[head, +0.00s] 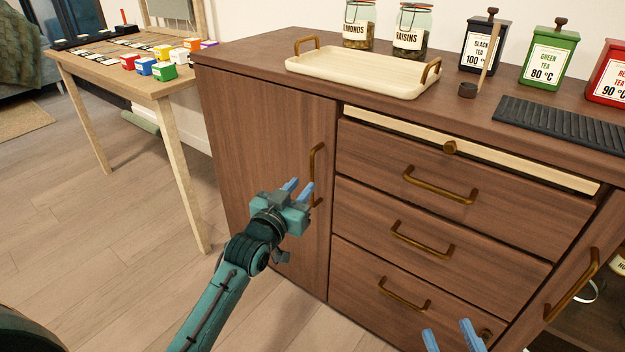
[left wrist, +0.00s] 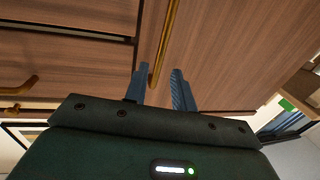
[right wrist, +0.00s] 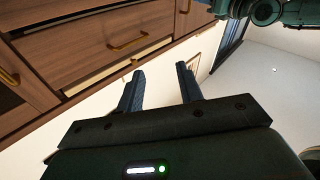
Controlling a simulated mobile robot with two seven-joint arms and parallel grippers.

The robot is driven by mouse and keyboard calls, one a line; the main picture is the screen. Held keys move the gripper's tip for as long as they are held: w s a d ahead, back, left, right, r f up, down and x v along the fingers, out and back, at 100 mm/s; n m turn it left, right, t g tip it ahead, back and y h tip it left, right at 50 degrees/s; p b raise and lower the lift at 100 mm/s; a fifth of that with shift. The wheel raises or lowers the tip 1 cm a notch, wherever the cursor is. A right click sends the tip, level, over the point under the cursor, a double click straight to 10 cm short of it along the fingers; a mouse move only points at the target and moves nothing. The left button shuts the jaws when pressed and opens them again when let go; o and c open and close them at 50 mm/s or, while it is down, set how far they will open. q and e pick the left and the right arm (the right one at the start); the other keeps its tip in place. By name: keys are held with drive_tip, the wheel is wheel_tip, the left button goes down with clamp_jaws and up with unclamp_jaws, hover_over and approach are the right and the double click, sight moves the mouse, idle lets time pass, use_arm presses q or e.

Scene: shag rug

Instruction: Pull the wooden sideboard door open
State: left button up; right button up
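The brown wooden sideboard (head: 268,58) has a left door (head: 255,140), which looks shut. An upright brass bar handle (head: 316,160) is near that door's right edge; it also shows in the left wrist view (left wrist: 168,40). My left gripper (head: 298,188) is open in front of the lower part of this handle. In the left wrist view its fingers (left wrist: 160,80) stand apart, with the handle's end in line with the gap. I cannot tell whether they touch it. My right gripper (head: 449,335) is open and empty, low in front of the drawers; its fingers show in the right wrist view (right wrist: 160,85).
Several drawers (head: 420,240) with brass handles fill the middle. At right a panel with a brass handle (head: 572,292) stands at an angle, with items visible behind it. A tray (head: 360,75), jars and tea tins stand on top. A light wooden table (head: 135,80) is at left; floor before it is clear.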

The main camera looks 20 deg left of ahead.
sight(311, 174)
use_arm(q)
drive_tip(key=w, duration=0.2)
drive_tip(key=w+b, duration=0.1)
drive_tip(key=w, duration=0.1)
drive_tip(key=w+d, duration=0.1)
drive_tip(key=w, duration=0.1)
drive_tip(key=shift+w+b, duration=0.2)
drive_tip(key=shift+b, duration=0.15)
clamp_jaws()
